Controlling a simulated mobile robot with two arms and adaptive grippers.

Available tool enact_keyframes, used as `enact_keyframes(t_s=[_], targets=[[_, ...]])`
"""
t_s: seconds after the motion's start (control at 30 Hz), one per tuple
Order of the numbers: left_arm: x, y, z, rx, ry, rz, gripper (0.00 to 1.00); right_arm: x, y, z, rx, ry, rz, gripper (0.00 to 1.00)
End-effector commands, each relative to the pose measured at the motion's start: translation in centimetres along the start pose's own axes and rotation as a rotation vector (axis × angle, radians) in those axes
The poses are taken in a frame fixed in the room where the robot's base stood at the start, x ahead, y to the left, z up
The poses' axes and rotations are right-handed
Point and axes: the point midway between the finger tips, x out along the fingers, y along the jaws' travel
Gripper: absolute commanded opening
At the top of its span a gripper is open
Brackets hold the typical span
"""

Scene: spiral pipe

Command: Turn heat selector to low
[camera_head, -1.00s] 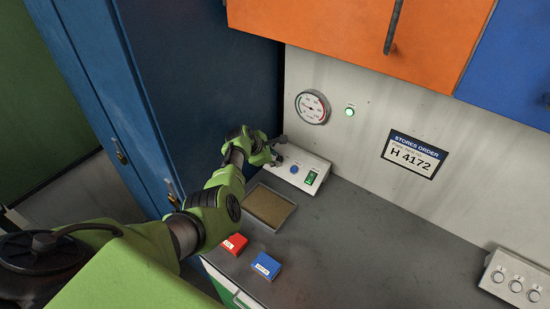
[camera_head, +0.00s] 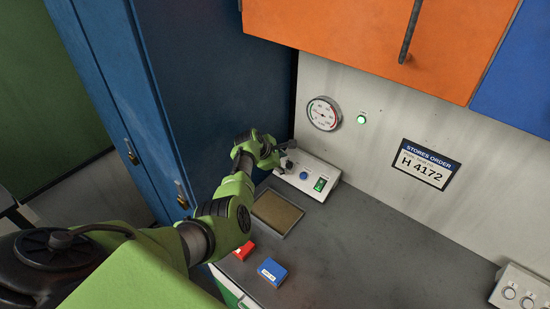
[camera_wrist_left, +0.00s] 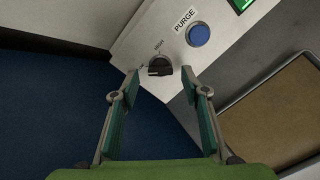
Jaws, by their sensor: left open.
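The heat selector (camera_wrist_left: 160,66) is a black rotary knob on a pale control box (camera_head: 322,172), seen in the left wrist view. A "HIGH" label is printed above it; the lettering at its left is too small to read. My left gripper (camera_wrist_left: 158,82) is open, with its two fingers on either side just short of the knob, apart from it. In the head view my left gripper (camera_head: 282,155) is at the left end of the control box and hides the knob. My right gripper does not show.
A blue PURGE button (camera_wrist_left: 198,34) and a green switch (camera_head: 320,184) are on the same box. A brown-bottomed tray (camera_head: 256,222), a red box (camera_head: 244,250) and a blue box (camera_head: 271,271) are on the counter. The blue cabinet (camera_head: 215,80) stands close at left.

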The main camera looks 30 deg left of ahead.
Motion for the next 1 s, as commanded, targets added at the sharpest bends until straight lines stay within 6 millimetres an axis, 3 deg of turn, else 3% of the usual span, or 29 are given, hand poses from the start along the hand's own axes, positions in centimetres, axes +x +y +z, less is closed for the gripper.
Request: enact_keyframes(t_s=[0.7,1.0], targets=[[-9.4,-0.1,-0.1,-0.002,0.001,0.001,0.42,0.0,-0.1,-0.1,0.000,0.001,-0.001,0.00],[-10.8,-0.2,0.0,-0.003,0.000,-0.003,0.42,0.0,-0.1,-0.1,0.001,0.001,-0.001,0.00]])
